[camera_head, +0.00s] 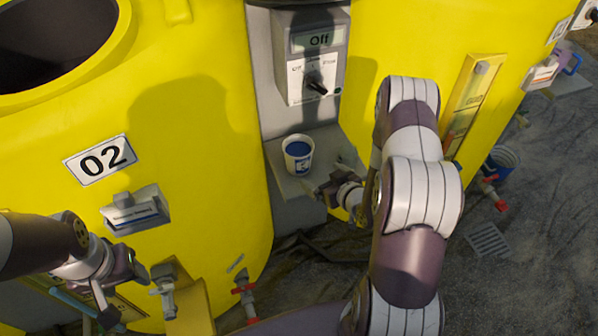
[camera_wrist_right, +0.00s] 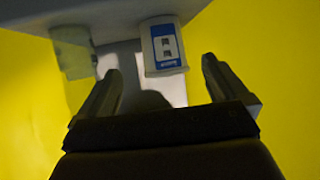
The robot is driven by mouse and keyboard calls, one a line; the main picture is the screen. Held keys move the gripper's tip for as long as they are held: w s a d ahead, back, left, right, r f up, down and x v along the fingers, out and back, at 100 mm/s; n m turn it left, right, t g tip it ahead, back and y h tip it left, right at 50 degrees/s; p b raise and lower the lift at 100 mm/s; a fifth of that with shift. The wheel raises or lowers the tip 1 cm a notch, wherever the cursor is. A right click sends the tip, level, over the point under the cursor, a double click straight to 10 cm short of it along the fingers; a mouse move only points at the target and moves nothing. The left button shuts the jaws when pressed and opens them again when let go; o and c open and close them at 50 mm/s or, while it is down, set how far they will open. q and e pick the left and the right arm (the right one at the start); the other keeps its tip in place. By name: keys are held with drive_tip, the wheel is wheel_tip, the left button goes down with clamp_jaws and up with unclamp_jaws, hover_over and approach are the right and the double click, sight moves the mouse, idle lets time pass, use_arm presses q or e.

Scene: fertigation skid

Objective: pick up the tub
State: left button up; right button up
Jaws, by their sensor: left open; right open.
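In the right wrist view the tub (camera_wrist_right: 163,46) shows beyond and between my open fingers, label facing the camera. My right gripper (camera_head: 322,188) is open and empty, just right of and below the tub in the head view; in the wrist view its fingertips (camera_wrist_right: 160,75) appear short of the tub. My left gripper (camera_head: 120,288) is open at the lower left, far from the tub.
A grey control box (camera_head: 313,60) with a dial and an "Off" display stands above the shelf. Yellow tank 02 (camera_head: 200,120) is left; another yellow tank (camera_head: 400,40) is right. Red-handled valves (camera_head: 243,290) sit low. A blue bucket (camera_head: 502,160) stands at the right.

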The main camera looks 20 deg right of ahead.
sight(305, 163)
drive_tip(key=x, duration=0.8)
drive_tip(key=r+x, duration=0.1)
drive_tip(key=x, duration=0.3)
drive_tip(key=shift+w+a+f, duration=0.2)
drive_tip(key=shift+w, duration=0.25)
drive_tip(key=shift+s+r, duration=0.1)
drive_tip(key=shift+c, duration=0.7)
drive_tip(key=c, duration=0.9)
